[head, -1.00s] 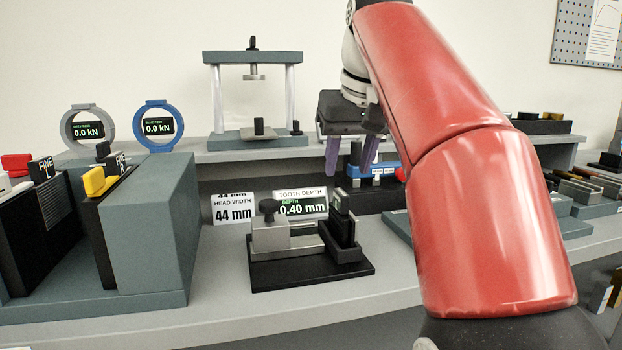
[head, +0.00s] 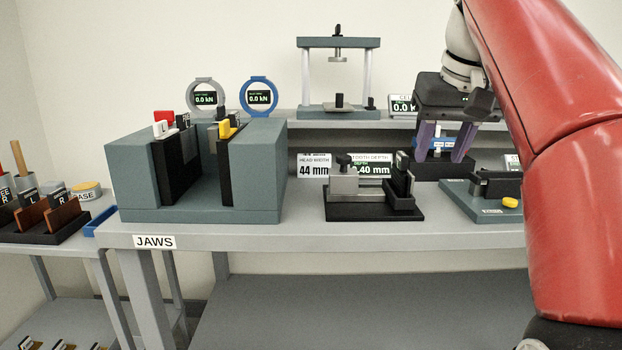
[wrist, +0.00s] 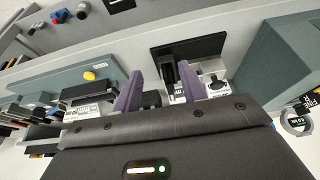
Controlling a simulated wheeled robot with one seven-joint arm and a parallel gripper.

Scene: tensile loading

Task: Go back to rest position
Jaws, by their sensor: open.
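My gripper (head: 443,145) is at the upper right in the head view, in front of the shelf. Its two purple fingers point down and stand apart, with nothing between them. In the wrist view my gripper (wrist: 158,88) also shows open and empty, with bench fixtures beyond the fingers. My red arm covers the right side of the head view and hides what lies behind it.
A jaw rack (head: 130,180) stands at the left of the JAWS bench. A depth gauge fixture (head: 372,207) sits mid-bench, with a grey plate fixture (head: 470,203) to its right. A small press frame (head: 338,43) stands on the shelf (head: 305,128). Bare bench lies along the front edge.

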